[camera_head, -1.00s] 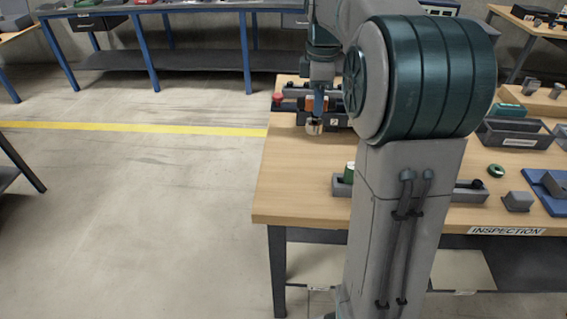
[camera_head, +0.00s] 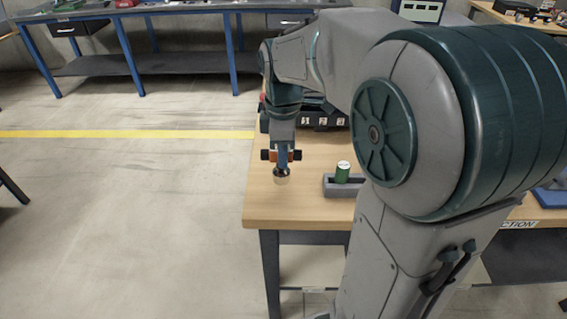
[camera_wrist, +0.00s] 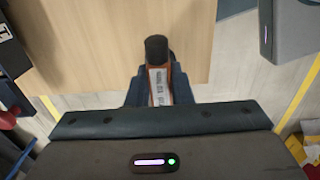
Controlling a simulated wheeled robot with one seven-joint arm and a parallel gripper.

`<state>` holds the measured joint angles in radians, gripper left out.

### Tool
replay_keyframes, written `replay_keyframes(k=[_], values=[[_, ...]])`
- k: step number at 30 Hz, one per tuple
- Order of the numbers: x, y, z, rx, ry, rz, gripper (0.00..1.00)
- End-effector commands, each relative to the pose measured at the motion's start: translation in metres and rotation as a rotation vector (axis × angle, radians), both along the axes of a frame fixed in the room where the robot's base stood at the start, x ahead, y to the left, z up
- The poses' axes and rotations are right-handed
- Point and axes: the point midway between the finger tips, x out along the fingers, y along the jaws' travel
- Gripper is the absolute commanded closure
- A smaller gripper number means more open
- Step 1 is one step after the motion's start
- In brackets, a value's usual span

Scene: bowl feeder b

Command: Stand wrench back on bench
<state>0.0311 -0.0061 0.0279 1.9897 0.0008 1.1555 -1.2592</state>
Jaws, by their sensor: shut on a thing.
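My gripper (camera_head: 283,166) is shut on the wrench, above the left part of the wooden bench (camera_head: 308,205). The wrench (camera_head: 269,155) shows an orange body with dark ends, lying crosswise in the jaws. In the wrist view, the wrench (camera_wrist: 157,72) shows a black end and a white printed label between my fingers. The bench top (camera_wrist: 100,50) lies beneath it, with the bench edge close by. I cannot tell whether the wrench's lower end touches the bench.
A grey holder (camera_head: 329,187) with a green cylinder (camera_head: 342,173) stands right of my gripper. Dark bins (camera_head: 322,118) stand at the bench's back. My arm hides much of the bench's right side. Bare wood lies in front of my gripper. A blue-legged table (camera_head: 150,66) stands far behind.

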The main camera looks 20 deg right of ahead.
Motion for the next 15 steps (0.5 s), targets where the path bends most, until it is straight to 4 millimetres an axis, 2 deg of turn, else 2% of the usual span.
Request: replay_keyframes(k=[3,6,15], values=[[-0.001,0.0,-0.02,0.0,0.005,0.0,1.0],[0.0,0.0,-0.031,0.0,0.004,0.001,1.0],[0.0,0.0,-0.034,0.0,0.001,0.001,1.0]])
